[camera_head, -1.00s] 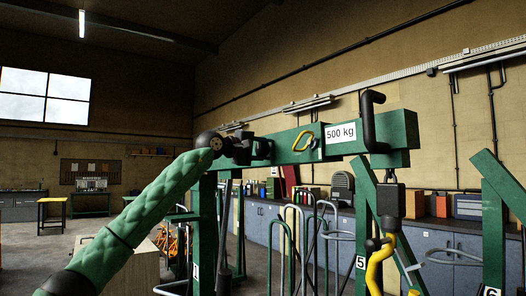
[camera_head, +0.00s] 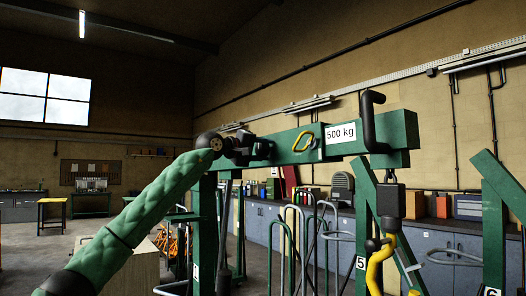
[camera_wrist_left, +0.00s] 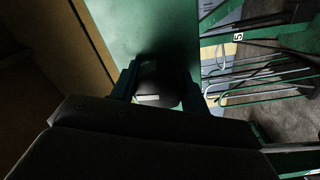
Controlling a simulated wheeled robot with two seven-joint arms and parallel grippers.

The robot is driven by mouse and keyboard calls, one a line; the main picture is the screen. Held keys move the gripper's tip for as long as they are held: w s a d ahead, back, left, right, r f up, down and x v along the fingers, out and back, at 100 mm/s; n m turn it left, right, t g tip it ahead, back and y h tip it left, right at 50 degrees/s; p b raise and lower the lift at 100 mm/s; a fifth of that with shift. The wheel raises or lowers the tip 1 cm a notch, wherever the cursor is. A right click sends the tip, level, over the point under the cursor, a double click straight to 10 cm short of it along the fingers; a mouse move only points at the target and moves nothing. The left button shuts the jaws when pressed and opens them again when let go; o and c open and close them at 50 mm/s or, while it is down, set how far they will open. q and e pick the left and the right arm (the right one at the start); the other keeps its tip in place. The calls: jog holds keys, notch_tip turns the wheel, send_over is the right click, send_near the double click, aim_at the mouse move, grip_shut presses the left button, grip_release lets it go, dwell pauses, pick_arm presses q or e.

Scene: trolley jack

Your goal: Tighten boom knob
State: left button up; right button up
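The green boom (camera_head: 300,147) with its 500 kg label spans the middle of the head view. My left gripper (camera_head: 258,149) is at the boom's near side, left of the yellow clip. In the left wrist view a dark rounded knob (camera_wrist_left: 158,78) sits against the green boom face (camera_wrist_left: 140,25). The two fingers of my left gripper (camera_wrist_left: 159,85) are on either side of it and look closed on its sides. The knob is too dark to show its edges clearly. In the head view the gripper hides it. My right gripper is not in view.
A black upright handle (camera_head: 368,122) stands at the boom's right end. A black block (camera_head: 391,200) with a yellow hook (camera_head: 380,266) hangs below it. Several metal tube handles stand under the boom. Blue cabinets (camera_head: 445,252) line the back wall.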

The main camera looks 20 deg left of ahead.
aim_at(259, 150)
pick_arm(q)
jog(key=o, duration=0.4)
jog(key=shift+f, duration=0.1)
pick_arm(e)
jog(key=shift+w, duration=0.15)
pick_arm(q)
jog(key=shift+s+a, duration=0.2)
jog(key=shift+s, duration=0.05)
jog(key=shift+s+a+b, duration=0.25)
jog(key=shift+s+b, duration=0.05)
jog(key=shift+b, duration=0.05)
jog(key=shift+s+a+f, duration=0.1)
jog(key=shift+s+a, duration=0.25)
jog(key=b+v, duration=0.1)
jog(key=v, duration=0.2)
jog(key=shift+s+a, duration=0.2)
jog(key=shift+s, duration=0.05)
jog(key=shift+b+v, duration=0.45)
jog(key=shift+v, duration=0.5)
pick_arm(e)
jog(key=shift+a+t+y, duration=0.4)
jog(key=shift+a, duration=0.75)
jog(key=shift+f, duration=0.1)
